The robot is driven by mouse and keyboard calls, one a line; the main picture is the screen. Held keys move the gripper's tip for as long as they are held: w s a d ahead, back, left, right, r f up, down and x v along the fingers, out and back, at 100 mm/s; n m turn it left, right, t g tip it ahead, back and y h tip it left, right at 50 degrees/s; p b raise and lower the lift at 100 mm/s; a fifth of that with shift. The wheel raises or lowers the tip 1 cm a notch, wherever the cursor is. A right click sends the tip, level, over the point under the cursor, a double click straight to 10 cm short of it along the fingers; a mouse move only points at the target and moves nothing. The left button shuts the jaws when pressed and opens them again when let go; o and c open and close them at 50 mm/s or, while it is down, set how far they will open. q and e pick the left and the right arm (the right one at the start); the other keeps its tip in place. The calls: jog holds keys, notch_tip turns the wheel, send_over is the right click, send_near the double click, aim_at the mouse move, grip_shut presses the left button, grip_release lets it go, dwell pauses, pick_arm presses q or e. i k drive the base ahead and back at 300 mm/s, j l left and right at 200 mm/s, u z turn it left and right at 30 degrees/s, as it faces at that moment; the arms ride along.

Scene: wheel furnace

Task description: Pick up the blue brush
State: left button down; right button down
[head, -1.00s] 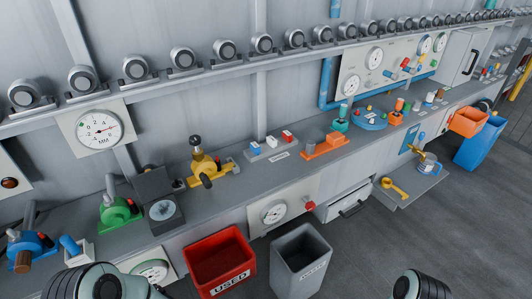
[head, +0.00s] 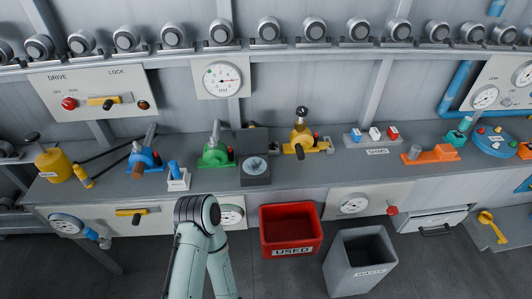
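A small blue upright piece (head: 174,169) stands in a white holder on the grey bench, left of centre in the head view. It may be the blue brush, but it is too small to be sure. A blue device with a brown knob (head: 144,160) sits just to its left. One of my arms rises from the bottom of the picture, its rounded joint in front of the bench edge below the white holder. Neither of my grippers shows.
A green device (head: 216,154) and a yellow device (head: 301,140) stand farther right on the bench. A red bin (head: 290,232) marked USED and a grey bin (head: 359,262) stand before it. A yellow canister (head: 52,164) is at the far left. Pipes and gauges line the wall.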

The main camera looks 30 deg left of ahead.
aim_at(173, 165)
jog(key=u, duration=1.9)
